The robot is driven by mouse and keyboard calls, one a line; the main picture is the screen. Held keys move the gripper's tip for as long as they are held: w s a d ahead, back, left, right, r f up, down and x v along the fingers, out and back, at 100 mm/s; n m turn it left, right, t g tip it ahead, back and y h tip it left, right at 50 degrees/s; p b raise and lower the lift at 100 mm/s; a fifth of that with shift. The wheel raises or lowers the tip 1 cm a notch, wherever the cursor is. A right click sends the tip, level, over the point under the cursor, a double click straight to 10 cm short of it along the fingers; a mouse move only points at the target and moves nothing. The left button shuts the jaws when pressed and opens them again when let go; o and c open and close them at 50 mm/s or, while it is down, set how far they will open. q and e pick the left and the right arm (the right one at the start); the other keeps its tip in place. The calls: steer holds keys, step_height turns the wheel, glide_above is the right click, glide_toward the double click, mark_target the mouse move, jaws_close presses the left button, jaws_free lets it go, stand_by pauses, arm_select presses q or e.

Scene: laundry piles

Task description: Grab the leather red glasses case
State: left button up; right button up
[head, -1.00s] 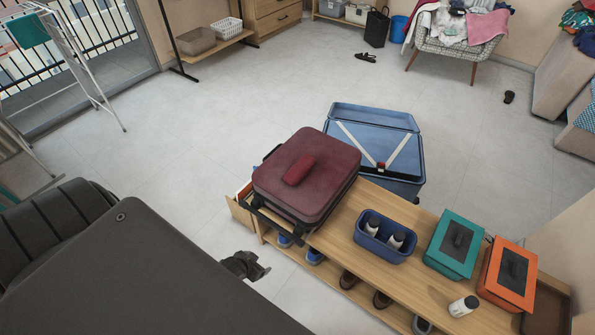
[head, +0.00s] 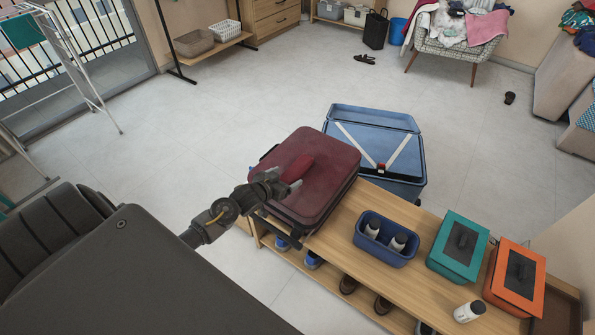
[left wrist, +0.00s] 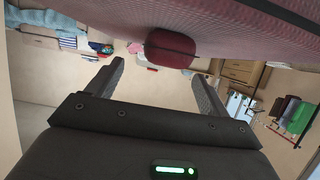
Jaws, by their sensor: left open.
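The red glasses case (head: 300,167) lies on top of a dark red suitcase (head: 325,190), which rests on the wooden bench. My left gripper (head: 290,186) is open at the near left edge of the suitcase top, close to the near end of the case. In the left wrist view the red case (left wrist: 170,48) appears end-on, between and beyond the two spread fingers of my left gripper (left wrist: 158,70). I cannot tell whether the fingers touch it. The suitcase (left wrist: 245,22) fills the top of that view. My right gripper is not in view.
The wooden bench (head: 345,218) also holds a blue bin (head: 385,250) with white bottles, a teal box (head: 457,247), an orange box (head: 515,278) and a loose white bottle (head: 469,312). An open blue suitcase (head: 405,172) stands behind. The floor beyond is mostly clear.

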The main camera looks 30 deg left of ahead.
mark_target(295, 169)
arm_select(q)
steer(key=shift+w+a+f, duration=0.1)
steer(key=shift+w, duration=0.65)
steer(key=x, duration=0.4)
steer(key=shift+w+a, duration=0.15)
steer(key=shift+w, duration=0.1)
steer(key=c, duration=1.1)
